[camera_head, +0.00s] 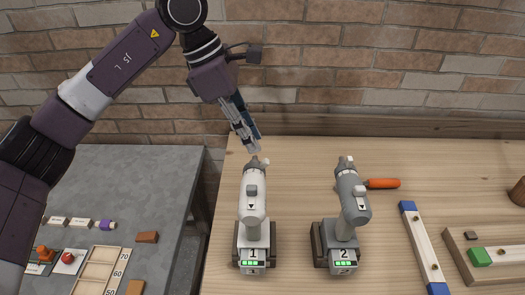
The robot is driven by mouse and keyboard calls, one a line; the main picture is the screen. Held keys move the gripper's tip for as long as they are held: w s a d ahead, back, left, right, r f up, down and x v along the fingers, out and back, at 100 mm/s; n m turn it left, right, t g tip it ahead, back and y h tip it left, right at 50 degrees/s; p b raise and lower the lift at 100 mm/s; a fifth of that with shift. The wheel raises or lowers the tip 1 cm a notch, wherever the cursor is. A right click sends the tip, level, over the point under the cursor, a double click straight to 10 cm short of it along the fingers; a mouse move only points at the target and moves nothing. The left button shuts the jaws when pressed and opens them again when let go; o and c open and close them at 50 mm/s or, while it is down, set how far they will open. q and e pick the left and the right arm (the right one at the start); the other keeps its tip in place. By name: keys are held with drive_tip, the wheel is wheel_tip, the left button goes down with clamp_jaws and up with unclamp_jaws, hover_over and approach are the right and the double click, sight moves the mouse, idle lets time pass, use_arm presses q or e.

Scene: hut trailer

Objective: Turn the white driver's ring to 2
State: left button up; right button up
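The white driver (253,195) stands upright in a dark holder at the middle of the wooden bench. Its front plate reads 1 above green lights, and its upper body carries a small dark arrow. Its ring, near the narrow nose at the top, is too small to read. My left gripper (251,145) points down, with its fingertips just above and behind that nose. I cannot tell whether they touch it, or whether the fingers are open or shut, as they overlap in this view. My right gripper is not in view.
A grey driver (352,205) marked 2 stands close on the right, with an orange-handled tool (383,183) behind it. A brick wall (330,80) closes the back. A grey table (150,180) is left.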

sight(265, 160)
use_arm(q)
drive_tip(key=p+x, duration=0.1)
drive_tip(key=x, duration=0.4)
drive_tip(key=shift+d+p, duration=0.1)
drive_tip(key=shift+p, duration=0.25)
drive_tip(key=shift+d+f, duration=0.2)
drive_tip(key=shift+f, duration=0.3)
drive_tip(key=shift+c, duration=0.6)
clamp_jaws()
